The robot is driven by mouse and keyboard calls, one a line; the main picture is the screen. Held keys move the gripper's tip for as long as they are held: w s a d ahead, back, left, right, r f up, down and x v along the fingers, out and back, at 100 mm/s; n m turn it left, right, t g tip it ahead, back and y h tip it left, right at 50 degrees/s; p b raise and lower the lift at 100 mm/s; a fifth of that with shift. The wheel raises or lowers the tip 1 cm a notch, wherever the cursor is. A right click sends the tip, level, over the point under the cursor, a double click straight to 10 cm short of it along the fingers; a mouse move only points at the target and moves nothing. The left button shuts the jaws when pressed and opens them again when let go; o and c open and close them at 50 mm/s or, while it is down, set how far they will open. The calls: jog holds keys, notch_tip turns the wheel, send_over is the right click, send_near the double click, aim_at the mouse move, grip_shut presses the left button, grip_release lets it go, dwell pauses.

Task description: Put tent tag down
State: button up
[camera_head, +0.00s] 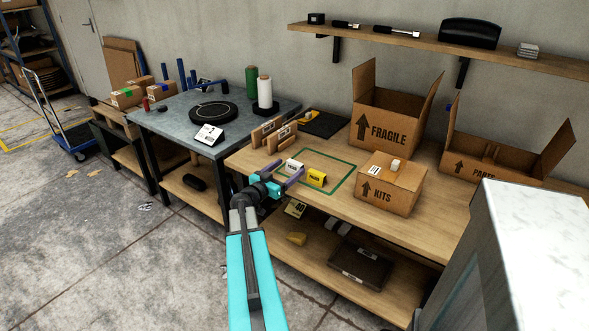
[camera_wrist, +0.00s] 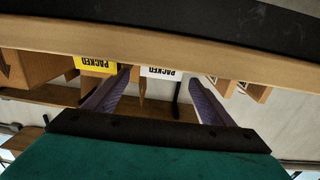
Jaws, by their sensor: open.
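A white tent tag (camera_head: 292,165) and a yellow tent tag (camera_head: 317,177) stand at the front of the wooden bench, by a green outlined rectangle (camera_head: 345,183). In the wrist view the white tag (camera_wrist: 161,72) and the yellow tag (camera_wrist: 95,64) appear upside down, both marked PACKED. My gripper (camera_head: 281,173) is open at the bench's front edge, its purple fingers pointing toward the tags. In the wrist view the white tag shows between the fingertips of my gripper (camera_wrist: 160,76); contact is not visible. The yellow tag is to the left, outside the fingers.
Wooden card holders (camera_head: 266,131) stand behind the white tag. A KITS box (camera_head: 386,190) is to the right, with open FRAGILE (camera_head: 385,125) and PARTS (camera_head: 490,160) boxes behind. The grey table (camera_head: 170,122) holds another tent sign (camera_head: 208,135). A shelf (camera_head: 450,47) hangs above.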

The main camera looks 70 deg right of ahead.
aim_at(293, 163)
jog(key=shift+x, duration=2.1)
jog(key=shift+w, duration=0.1)
jog(key=c, duration=1.2)
jog(key=shift+c, duration=0.2)
jog(key=shift+r, duration=0.2)
